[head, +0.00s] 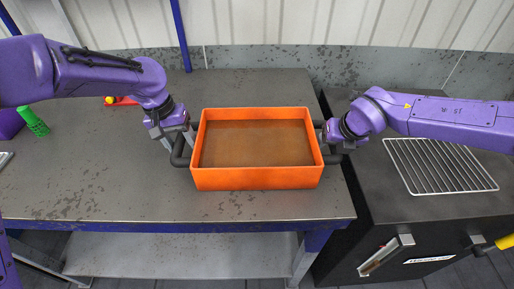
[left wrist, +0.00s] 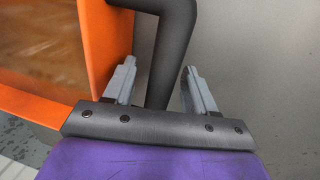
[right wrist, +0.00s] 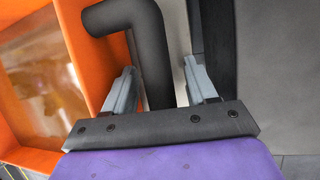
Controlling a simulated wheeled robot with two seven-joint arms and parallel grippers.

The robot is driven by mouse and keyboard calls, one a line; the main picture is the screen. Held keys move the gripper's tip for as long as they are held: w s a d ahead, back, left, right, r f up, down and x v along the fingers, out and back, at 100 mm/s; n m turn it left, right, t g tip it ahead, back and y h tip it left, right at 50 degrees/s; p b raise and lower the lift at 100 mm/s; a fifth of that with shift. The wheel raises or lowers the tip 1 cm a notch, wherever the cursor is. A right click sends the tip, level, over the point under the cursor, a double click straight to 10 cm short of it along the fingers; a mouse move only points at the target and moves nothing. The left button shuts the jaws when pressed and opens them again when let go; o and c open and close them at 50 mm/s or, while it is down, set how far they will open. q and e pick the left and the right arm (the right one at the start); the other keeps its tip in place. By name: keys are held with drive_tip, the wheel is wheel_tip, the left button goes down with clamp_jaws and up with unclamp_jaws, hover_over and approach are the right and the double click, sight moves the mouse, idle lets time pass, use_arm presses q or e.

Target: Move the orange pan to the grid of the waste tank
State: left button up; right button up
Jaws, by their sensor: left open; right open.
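The orange pan (head: 257,179) sits on the grey table, a rectangular tub with a brown inside and a dark handle on each short side. My left gripper (head: 178,138) is at its left handle (head: 178,152). In the left wrist view the open fingers (left wrist: 158,84) stand on either side of that handle (left wrist: 172,50). My right gripper (head: 333,140) is at the right handle; in the right wrist view its open fingers (right wrist: 163,84) stand either side of the handle bar (right wrist: 150,55). The wire grid (head: 440,166) lies on top of the dark waste tank (head: 375,215), right of the table.
The grey table (head: 100,180) has free room left of the pan. A green cylinder (head: 33,122) and a small red item with a yellow part (head: 120,101) are at its back left. A blue post (head: 181,35) and a corrugated wall stand behind. A narrow gap separates table and tank.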

use_arm(q)
drive_tip(key=shift+c, duration=0.3)
use_arm(e)
drive_tip(key=shift+c, duration=0.3)
use_arm(q)
clamp_jaws()
use_arm(e)
clamp_jaws()
drive_tip(key=shift+r, duration=0.1)
